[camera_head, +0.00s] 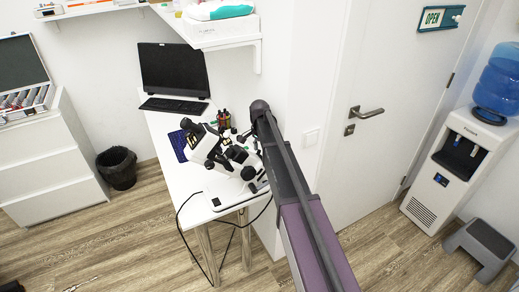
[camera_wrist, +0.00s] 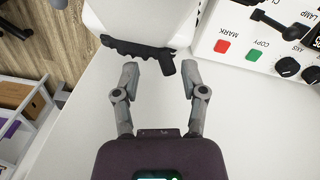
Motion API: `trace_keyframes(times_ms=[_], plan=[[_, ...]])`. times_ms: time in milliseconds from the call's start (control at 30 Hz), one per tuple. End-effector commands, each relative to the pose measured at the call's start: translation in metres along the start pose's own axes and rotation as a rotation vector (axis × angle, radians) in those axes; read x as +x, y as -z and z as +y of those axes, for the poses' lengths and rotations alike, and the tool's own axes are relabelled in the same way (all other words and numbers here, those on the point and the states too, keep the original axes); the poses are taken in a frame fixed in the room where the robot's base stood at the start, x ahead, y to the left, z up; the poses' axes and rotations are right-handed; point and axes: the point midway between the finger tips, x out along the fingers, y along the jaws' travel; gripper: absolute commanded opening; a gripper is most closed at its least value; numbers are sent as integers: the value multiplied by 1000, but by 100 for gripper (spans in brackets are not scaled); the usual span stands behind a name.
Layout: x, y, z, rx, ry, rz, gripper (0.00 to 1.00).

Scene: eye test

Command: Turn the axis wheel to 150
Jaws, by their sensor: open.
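A white and black optical instrument (camera_head: 205,145) stands on the white table in the head view. In the wrist view my gripper (camera_wrist: 157,82) is open, its two grey fingers apart with nothing clearly held. A black toothed piece (camera_wrist: 138,50) on a white housing (camera_wrist: 140,18) is just beyond the fingertips; I cannot tell whether they touch. To the right is a white panel with a black knob (camera_wrist: 288,67) beside small upside-down lettering that looks like AXIS. Its setting is unreadable. No wheel with a readable scale shows. My arm hides the gripper in the head view.
The panel carries a red button (camera_wrist: 222,46), a green button (camera_wrist: 252,54) and a black lever (camera_wrist: 280,24). A white wall and a door (camera_head: 385,90) are to the right.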

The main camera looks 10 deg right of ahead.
Motion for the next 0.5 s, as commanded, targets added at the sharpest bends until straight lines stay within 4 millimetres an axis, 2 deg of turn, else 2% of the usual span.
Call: trace_keyframes(times_ms=[67, 500], plan=[[-2, -2, 6, 31, 29, 7, 55], [-40, 0, 4, 31, 29, 7, 55]])
